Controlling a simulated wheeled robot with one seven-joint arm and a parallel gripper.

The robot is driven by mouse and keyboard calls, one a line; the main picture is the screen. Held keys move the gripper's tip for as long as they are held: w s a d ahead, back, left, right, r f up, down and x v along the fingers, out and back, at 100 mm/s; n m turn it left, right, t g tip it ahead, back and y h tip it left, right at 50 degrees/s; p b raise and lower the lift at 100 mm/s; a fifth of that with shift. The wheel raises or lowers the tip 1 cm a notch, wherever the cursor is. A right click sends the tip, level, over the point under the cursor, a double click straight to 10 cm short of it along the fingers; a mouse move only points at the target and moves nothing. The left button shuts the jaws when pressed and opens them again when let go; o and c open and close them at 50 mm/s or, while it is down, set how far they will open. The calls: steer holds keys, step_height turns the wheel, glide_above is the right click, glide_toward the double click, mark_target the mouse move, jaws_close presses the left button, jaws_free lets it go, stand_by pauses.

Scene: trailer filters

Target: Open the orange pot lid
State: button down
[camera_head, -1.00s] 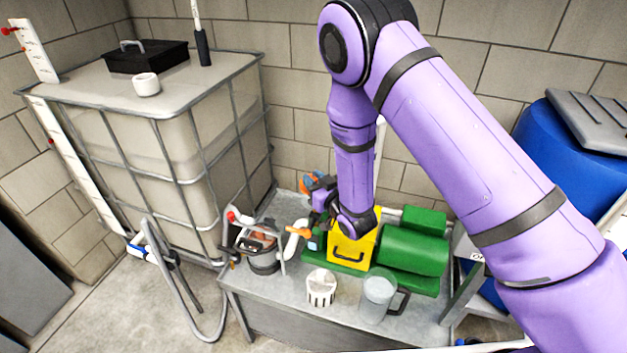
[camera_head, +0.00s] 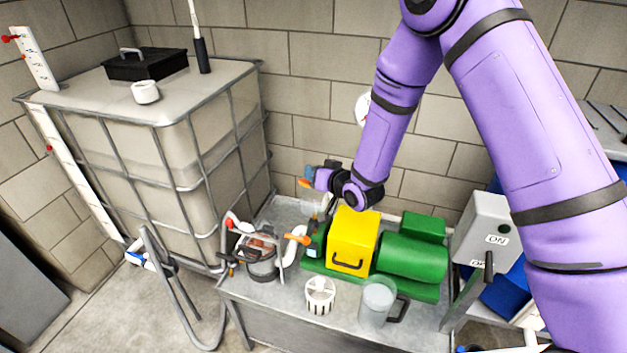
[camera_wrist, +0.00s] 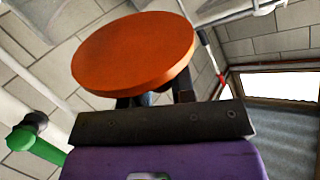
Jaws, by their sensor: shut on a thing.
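The orange lid (camera_wrist: 135,50) is a round, flat disc in the wrist view. My gripper (camera_wrist: 154,97) is shut on it, with the dark fingers beneath the disc. In the head view, my gripper (camera_head: 317,179) is at the end of the purple arm, in the air above and behind the yellow box. The orange lid shows there as a small orange edge (camera_head: 304,183) left of the gripper. The lid is clear of the bench. I cannot tell for sure which vessel below is its pot; a dark open pot-like part (camera_head: 263,265) stands on the bench's left.
On the metal bench (camera_head: 240,290) are a yellow box (camera_head: 354,240), a green motor (camera_head: 412,256), a white basket (camera_head: 320,296), a clear jug (camera_head: 377,300) and an orange-handled valve (camera_head: 297,239). A caged tank (camera_head: 160,150) stands left. A grey switch box (camera_head: 484,228) is right.

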steer(key=shift+w+d+r+m+g, duration=0.3)
steer(key=shift+w+r+m+g, duration=0.15)
steer(key=shift+w+m, duration=0.2)
steer(key=shift+w+d+r+m+g, duration=0.15)
steer(key=shift+w+d+m+g, duration=0.05)
steer(key=shift+w+m+g, duration=0.35)
steer(key=shift+w+d+r+m+g, duration=0.1)
steer(key=shift+w+d+m+g, duration=0.1)
steer(key=shift+w+m+g, duration=0.3)
steer(key=shift+w+d+m+g+y, duration=0.2)
steer(key=shift+w+m+g, duration=0.25)
steer(key=shift+w+g, duration=0.2)
steer(key=shift+w+d+m+g+y, duration=0.15)
steer(key=shift+w+m+g, duration=0.35)
steer(key=shift+g, duration=0.25)
